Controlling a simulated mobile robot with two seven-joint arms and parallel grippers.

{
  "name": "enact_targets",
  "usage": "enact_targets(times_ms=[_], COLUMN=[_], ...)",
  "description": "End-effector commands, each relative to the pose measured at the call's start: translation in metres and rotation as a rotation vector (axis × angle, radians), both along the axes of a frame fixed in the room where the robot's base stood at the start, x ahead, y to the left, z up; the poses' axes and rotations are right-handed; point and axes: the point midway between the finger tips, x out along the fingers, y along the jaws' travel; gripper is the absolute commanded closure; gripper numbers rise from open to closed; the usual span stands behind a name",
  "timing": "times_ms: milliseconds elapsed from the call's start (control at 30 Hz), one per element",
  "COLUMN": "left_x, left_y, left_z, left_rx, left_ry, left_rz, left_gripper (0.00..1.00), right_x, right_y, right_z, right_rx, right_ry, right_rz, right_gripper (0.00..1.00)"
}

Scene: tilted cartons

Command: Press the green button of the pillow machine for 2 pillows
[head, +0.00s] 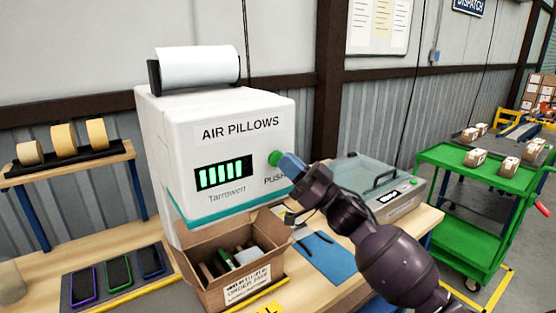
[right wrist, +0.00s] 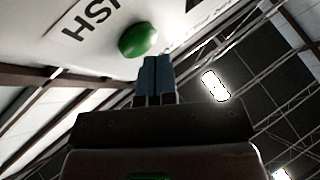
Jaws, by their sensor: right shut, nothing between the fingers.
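The white pillow machine (head: 165,150) stands on the wooden bench, lettered "AIR PILLOWS", with a lit display (head: 223,174) of several green bars. Its round green button (head: 274,158) is on the right of the front face above "PUSH"; it also shows in the right wrist view (right wrist: 138,40). My right gripper (head: 287,163) is shut and empty, its blue fingertips right beside the button. In the right wrist view the fingertips (right wrist: 154,62) lie at the button's edge; I cannot tell whether they touch it. My left gripper is not in view.
An open carton (head: 251,285) below the machine holds several items, one pale. Phones (head: 118,271) lie on a dark mat at left. A sealing device (head: 372,188) stands behind my right arm. A green cart (head: 485,183) with small boxes is at right. Tape rolls (head: 63,139) sit on a left shelf.

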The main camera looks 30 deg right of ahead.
Motion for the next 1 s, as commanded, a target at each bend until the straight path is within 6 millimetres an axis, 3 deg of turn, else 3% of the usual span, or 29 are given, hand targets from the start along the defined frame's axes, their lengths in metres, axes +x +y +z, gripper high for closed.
enact_targets(times_ms=[1000], left_x=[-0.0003], left_y=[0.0], left_z=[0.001], left_rx=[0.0], left_ry=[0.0], left_rz=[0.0], left_gripper=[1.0], right_x=[0.0083], right_y=[0.0007], right_z=[0.0002], right_rx=[-0.001], right_ry=[0.0], right_rz=[-0.001], right_gripper=[1.0])
